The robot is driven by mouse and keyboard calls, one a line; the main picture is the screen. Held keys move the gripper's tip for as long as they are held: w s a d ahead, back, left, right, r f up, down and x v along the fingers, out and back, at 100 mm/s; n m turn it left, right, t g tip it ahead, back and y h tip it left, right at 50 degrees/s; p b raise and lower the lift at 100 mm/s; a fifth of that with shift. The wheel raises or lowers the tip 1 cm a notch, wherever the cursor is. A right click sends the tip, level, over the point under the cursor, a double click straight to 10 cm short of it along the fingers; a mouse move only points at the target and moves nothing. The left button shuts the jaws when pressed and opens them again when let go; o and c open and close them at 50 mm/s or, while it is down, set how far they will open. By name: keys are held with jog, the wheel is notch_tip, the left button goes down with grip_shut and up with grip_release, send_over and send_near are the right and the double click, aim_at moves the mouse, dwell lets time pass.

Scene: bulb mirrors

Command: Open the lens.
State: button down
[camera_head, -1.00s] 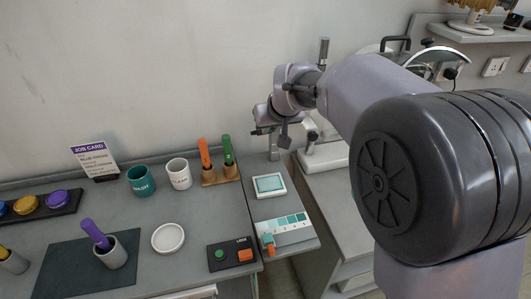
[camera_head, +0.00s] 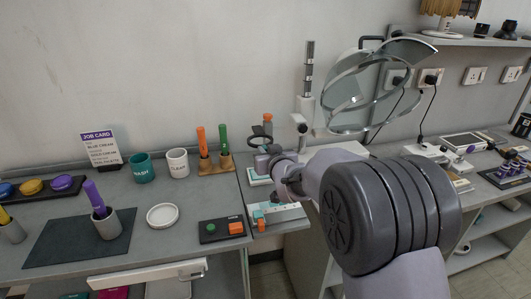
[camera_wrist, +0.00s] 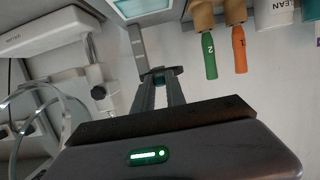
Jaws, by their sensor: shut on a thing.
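The lens assembly (camera_head: 352,84) shows large pale rings and a curved silvery piece, by a wall bracket. Its rings overlap, so how far it is open is unclear. Its rings also show at the left of the wrist view (camera_wrist: 38,118). In the head view my gripper (camera_head: 262,141) is well left of the rings, above the bench with the pale tray. In the wrist view its fingers (camera_wrist: 158,76) are closed on a small dark thing, largely hidden between the tips. A grey post with an orange top (camera_head: 267,119) stands by the gripper.
Orange and green sticks (camera_head: 213,145) stand in wooden holders left of the gripper. A button box (camera_head: 221,229) and a panel with an orange-topped slider (camera_head: 276,216) lie at the front. A jointed stand (camera_head: 305,105) rises beside the rings.

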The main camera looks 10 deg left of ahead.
jog(key=shift+f, duration=0.25)
dwell(0.3)
jog(key=c, duration=1.4)
grip_release()
jog(key=shift+o, duration=0.2)
jog(key=shift+s, duration=0.1)
jog(key=p+v, duration=0.3)
jog(key=v, duration=1.4)
jog(key=shift+s+d+f, duration=0.2)
